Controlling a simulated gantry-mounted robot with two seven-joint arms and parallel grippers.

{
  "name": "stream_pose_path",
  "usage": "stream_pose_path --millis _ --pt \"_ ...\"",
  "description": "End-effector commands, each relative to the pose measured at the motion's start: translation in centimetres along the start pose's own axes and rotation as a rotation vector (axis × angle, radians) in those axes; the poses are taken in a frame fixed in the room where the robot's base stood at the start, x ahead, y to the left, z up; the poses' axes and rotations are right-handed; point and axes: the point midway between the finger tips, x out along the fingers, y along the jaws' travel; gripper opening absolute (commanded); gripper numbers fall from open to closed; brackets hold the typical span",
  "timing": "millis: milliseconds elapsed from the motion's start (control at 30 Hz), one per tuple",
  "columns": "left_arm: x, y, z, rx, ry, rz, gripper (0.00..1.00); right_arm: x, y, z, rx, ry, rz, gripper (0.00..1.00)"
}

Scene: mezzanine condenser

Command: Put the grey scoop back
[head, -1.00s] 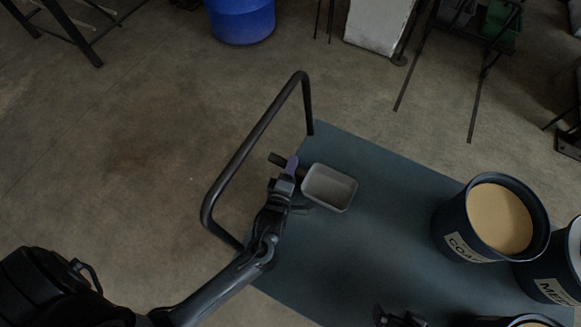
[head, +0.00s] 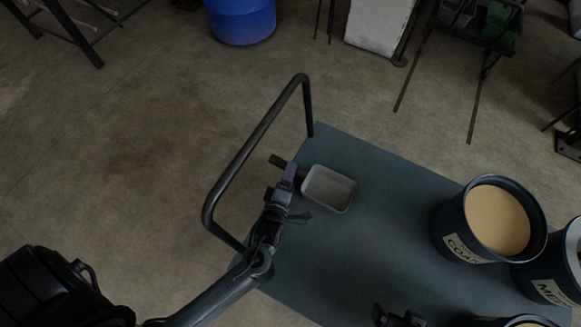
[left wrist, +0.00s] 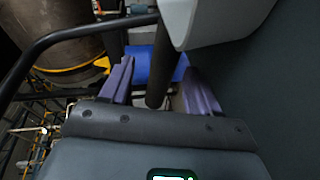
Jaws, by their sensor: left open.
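The grey scoop (head: 328,189) rests at the left end of the dark blue-green cart top, its hollow facing up. Its dark handle (head: 277,161) points left toward the rail. My left gripper (head: 292,190) is open at the handle side of the scoop. In the left wrist view, the dark handle (left wrist: 158,72) lies between the two purple fingers (left wrist: 160,85), with gaps beside it. The scoop's pale body (left wrist: 215,20) fills the top there. A dark part at the bottom edge of the head view seems to be my right gripper (head: 397,317); its jaws are unclear.
A black tube rail (head: 252,143) rises at the cart's left end, close to my left gripper. Labelled tubs stand at the right, one with tan contents (head: 497,221). The middle of the cart top (head: 375,225) is clear. A blue barrel (head: 241,20) stands on the floor behind.

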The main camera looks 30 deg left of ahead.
Motion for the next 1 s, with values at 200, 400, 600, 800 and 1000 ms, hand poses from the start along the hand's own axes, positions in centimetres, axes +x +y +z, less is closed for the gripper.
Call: stream_pose_path --millis 200,400,600,800,1000 --pt "-4.4 0.1 0.0 -0.002 -0.001 -0.004 0.61 -1.3 0.1 -0.4 0.000 0.000 0.000 1.00" --pt "-7.4 0.1 0.0 -0.001 -0.001 -0.003 0.61 -1.9 0.1 -0.6 -0.003 0.000 0.003 1.00" --pt "-8.9 0.0 0.0 -0.001 0.000 -0.002 0.61 -2.2 0.3 -0.6 -0.009 -0.001 0.007 1.00" --pt "-9.2 0.0 0.0 -0.001 0.000 0.000 0.61 -2.2 0.3 -0.6 -0.010 -0.001 0.008 1.00" --pt "-9.2 0.0 0.0 -0.001 0.000 0.000 0.61 -2.2 0.3 -0.6 -0.008 -0.001 0.007 1.00"
